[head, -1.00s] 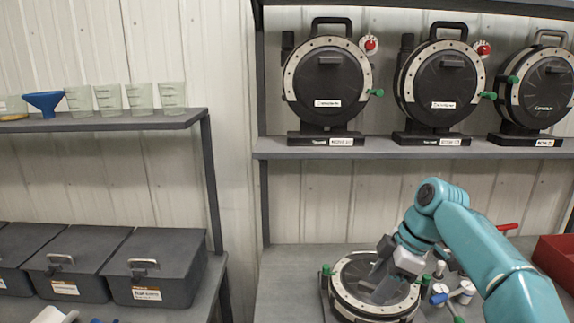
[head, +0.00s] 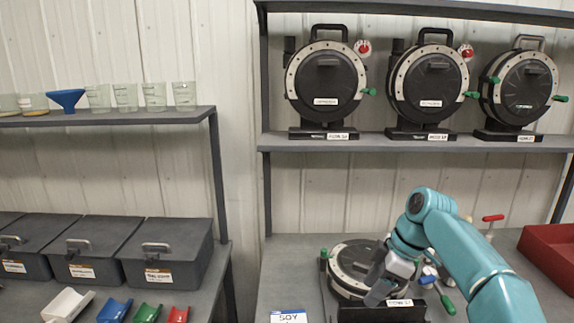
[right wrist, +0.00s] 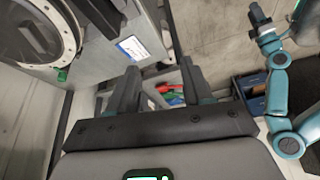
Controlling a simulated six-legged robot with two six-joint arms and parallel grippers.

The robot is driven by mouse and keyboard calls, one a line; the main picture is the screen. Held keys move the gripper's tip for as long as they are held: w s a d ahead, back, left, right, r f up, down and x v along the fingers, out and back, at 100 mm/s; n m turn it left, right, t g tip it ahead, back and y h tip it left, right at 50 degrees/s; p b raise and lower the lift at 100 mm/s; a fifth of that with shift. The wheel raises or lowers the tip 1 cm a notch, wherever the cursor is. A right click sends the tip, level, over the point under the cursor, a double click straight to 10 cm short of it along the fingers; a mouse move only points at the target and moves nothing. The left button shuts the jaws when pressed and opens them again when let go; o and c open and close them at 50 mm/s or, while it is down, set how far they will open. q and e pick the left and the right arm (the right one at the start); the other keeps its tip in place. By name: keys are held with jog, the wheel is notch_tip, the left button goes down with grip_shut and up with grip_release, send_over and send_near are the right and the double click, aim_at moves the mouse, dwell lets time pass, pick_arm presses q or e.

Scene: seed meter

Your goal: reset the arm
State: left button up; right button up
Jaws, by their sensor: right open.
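My right arm, teal, comes in from the right in the head view. Its right gripper (head: 378,290) is open with nothing between the fingers, in front of the right part of a round black seed meter (head: 345,262) on the bench. Whether it touches the meter cannot be told. In the right wrist view the two dark fingers (right wrist: 163,88) stand apart, with coloured scoops beyond them. A second teal arm, my left one, shows at the right of that view, with its dark left gripper (right wrist: 262,22) over the floor; its jaws are too small to read.
Three seed meters stand on the upper shelf, one of them in the middle (head: 430,85). A red bin (head: 550,255) is at the bench's right. Lidded dark boxes (head: 165,250) and coloured scoops (head: 145,313) are on the left bench. A SOY card (head: 288,316) is at the front edge.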

jog(key=s+a+f+m, duration=0.1)
jog(key=s+f+m, duration=0.15)
jog(key=f, duration=0.75)
jog(key=s+a+f+m+b, duration=0.15)
jog(key=f+m, duration=0.25)
jog(key=f, duration=0.7)
jog(key=s+a+f+m, duration=0.2)
jog(key=s+f+m, duration=0.1)
jog(key=f, duration=0.7)
jog(key=s+a+f+m, duration=0.1)
jog(key=s+f+m, duration=0.3)
jog(key=s, duration=0.7)
jog(key=s+a+f+m, duration=0.1)
jog(key=s+f+m, duration=0.3)
jog(key=s, duration=0.8)
jog(key=shift+s+f+b, duration=0.25)
jog(key=shift+f+b, duration=0.2)
jog(key=shift+f, duration=0.35)
